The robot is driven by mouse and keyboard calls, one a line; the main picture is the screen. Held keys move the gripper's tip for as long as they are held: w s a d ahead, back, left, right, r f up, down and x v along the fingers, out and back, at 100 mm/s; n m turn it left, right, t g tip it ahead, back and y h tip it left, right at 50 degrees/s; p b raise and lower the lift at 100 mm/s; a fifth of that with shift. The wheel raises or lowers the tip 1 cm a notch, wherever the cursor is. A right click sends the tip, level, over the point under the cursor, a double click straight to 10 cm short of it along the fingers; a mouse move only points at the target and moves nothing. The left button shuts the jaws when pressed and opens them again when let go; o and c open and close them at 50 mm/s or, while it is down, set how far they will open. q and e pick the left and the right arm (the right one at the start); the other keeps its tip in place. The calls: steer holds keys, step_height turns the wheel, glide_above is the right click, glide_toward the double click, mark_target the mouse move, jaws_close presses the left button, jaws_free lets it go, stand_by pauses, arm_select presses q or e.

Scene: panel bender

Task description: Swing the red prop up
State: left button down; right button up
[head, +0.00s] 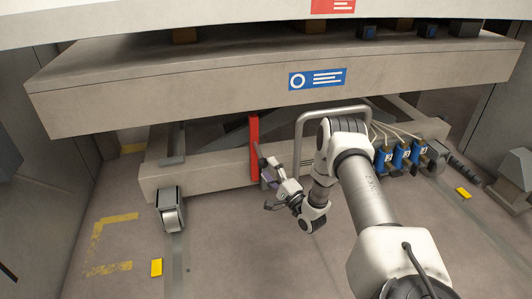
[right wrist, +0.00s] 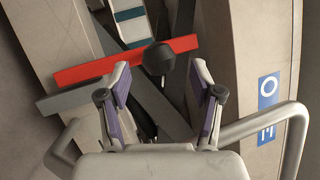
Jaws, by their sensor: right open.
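The red prop (head: 254,140) is a flat bar that looks roughly upright in the head view, between the lower beam (head: 215,170) and the raised upper beam (head: 200,100). I cannot tell whether its top touches the upper beam. In the right wrist view the red prop (right wrist: 110,66) lies across the picture beyond my fingers, with a dark round knob (right wrist: 158,60) in front of it. My right gripper (head: 267,180) is open beside the prop's lower part. Its spread fingers (right wrist: 162,88) hold nothing, and the knob shows between and beyond them. My left gripper is out of view.
A grey tubular handle (head: 298,135) stands close to my right arm. Blue units with cables (head: 400,155) sit on the lower beam at right. The floor in front has yellow markings (head: 98,240) and looks mostly clear.

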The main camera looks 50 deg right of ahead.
steer(key=v, duration=0.8)
steer(key=shift+s, duration=0.35)
steer(key=shift+f, duration=0.1)
